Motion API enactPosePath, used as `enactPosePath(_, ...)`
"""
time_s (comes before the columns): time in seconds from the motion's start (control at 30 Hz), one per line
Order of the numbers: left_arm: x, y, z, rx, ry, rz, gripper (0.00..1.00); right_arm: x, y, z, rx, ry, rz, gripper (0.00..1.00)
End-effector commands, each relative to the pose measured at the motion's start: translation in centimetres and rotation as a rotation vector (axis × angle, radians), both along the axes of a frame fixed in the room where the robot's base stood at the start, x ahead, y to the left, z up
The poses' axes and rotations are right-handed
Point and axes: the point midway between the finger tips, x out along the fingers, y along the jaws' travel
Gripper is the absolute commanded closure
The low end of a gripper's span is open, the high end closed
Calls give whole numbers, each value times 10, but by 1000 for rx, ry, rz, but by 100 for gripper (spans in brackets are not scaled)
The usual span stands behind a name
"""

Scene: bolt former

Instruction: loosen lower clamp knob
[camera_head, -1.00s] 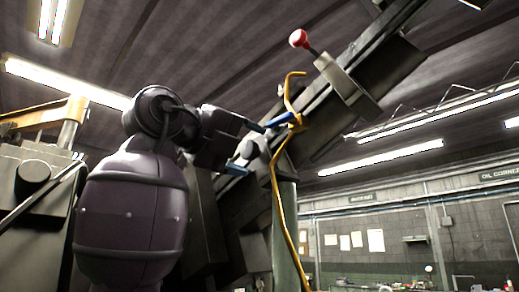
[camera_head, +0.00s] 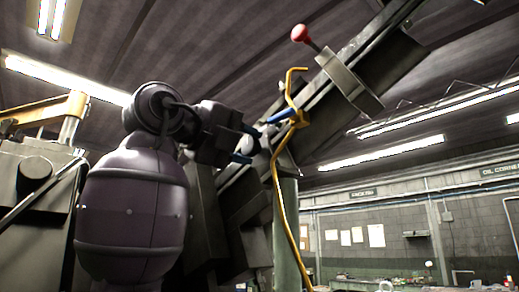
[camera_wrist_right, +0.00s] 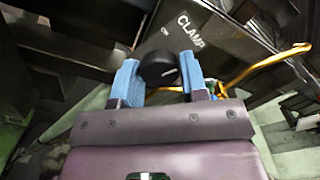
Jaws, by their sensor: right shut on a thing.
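A black round clamp knob (camera_wrist_right: 158,68) sits between the blue fingers of my right gripper (camera_wrist_right: 156,80) in the right wrist view. The fingers press on it from both sides. White "CLAMP" lettering marks the dark plate (camera_wrist_right: 203,25) just beyond it. In the head view my right gripper (camera_head: 262,138) reaches to the slanted dark beam (camera_head: 345,112), and the knob is small and hard to make out between the fingers. My left gripper is not in view.
A yellow bent rod (camera_head: 281,195) runs close beside the right gripper's fingers. A red ball-ended lever (camera_head: 300,33) stands higher on the beam. A green post (camera_head: 287,235) is below. A workbench (camera_head: 370,284) stands far off at right.

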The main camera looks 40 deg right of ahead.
Motion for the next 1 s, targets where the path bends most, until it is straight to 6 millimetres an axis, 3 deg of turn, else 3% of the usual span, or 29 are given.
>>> enactPosePath(1.0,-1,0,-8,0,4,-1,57,0,0,0,53,-665,-1,98)
